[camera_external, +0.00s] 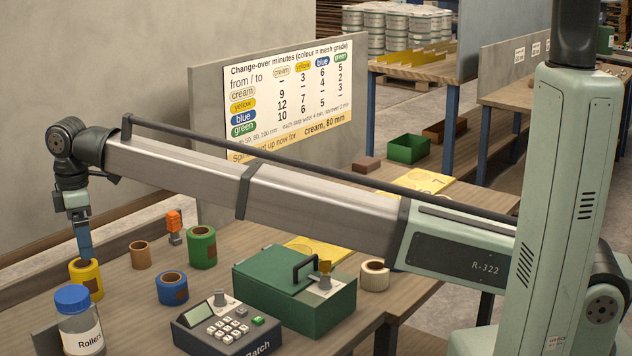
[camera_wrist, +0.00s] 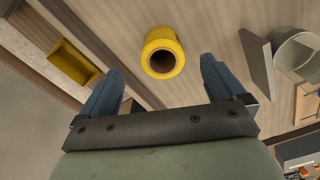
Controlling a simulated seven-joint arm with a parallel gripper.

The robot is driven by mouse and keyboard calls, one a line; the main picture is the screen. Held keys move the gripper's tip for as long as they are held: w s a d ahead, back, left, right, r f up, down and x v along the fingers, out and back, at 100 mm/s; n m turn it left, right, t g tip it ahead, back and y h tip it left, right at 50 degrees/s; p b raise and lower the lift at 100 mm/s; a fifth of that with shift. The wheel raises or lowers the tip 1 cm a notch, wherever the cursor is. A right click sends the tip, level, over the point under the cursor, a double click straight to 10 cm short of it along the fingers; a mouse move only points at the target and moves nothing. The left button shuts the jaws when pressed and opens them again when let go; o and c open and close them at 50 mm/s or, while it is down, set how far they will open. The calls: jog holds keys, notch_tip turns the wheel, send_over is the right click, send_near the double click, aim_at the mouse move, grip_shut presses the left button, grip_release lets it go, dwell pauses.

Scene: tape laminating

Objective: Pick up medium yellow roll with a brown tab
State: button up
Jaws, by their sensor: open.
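The yellow roll (camera_external: 86,279) stands upright on the table at the left, with a brownish patch on its side. In the wrist view the roll (camera_wrist: 151,42) shows its round, dark open core. My gripper (camera_external: 84,252) points down just over the roll's top. In the wrist view my gripper (camera_wrist: 161,82) has its two blue fingers wide apart with nothing between them. The roll lies just beyond the fingertips, roughly centred across the gap. I cannot tell whether the fingertips touch it in the external view.
A jar with a blue lid (camera_external: 72,299) stands close in front of the roll. A tan roll (camera_external: 141,256), a blue roll (camera_external: 172,289) and a green roll (camera_external: 202,249) stand to the right. A green machine (camera_external: 295,292) and a keypad box (camera_external: 225,328) lie farther right.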

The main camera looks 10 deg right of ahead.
aim_at(88, 280)
notch_tip(88, 280, down, 5)
jog(key=shift+f, duration=0.1)
jog(key=shift+s+a+f, duration=0.1)
jog(key=shift+a+f, duration=0.05)
jog(key=shift+f, duration=1.2)
jog(key=shift+s+a+f, duration=0.1)
jog(key=shift+f, duration=1.2)
jog(key=c, duration=1.1)
